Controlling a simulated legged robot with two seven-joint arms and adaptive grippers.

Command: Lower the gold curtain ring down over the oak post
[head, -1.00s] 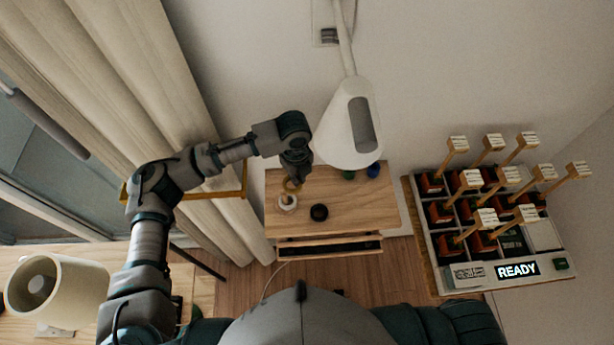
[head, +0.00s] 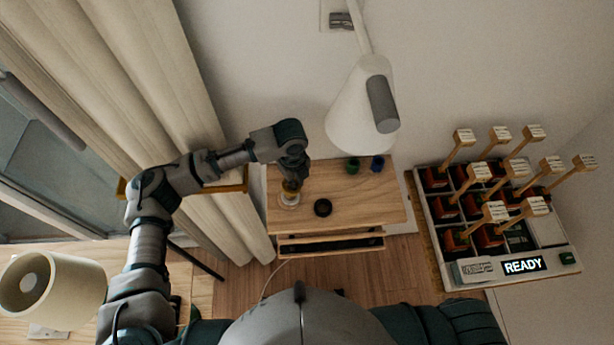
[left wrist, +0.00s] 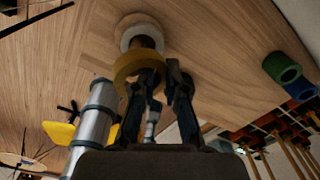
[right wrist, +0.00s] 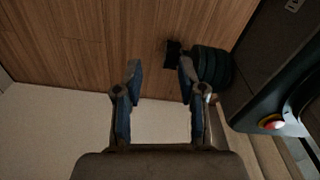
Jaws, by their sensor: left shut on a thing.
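The gold curtain ring (left wrist: 136,66) is in the fingers of my left gripper (left wrist: 160,88), which is shut on its near side. In the head view the ring (head: 291,186) and the left gripper (head: 292,180) are over the left part of the small wooden table. A white round base (left wrist: 140,30) stands on the table just beyond the ring, with a short dark-brown piece, apparently the oak post (left wrist: 145,42), showing between them. The ring hides much of the post, and I cannot tell whether it is around it. My right gripper (right wrist: 160,80) is open and empty above the floor.
A black ring (head: 322,207) lies on the table (head: 360,205), right of the white base. Green (head: 352,166) and blue (head: 377,163) cylinders stand at its back edge. A white lamp shade (head: 355,115) hangs behind. A rack of tagged sticks (head: 480,268) is at the right.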

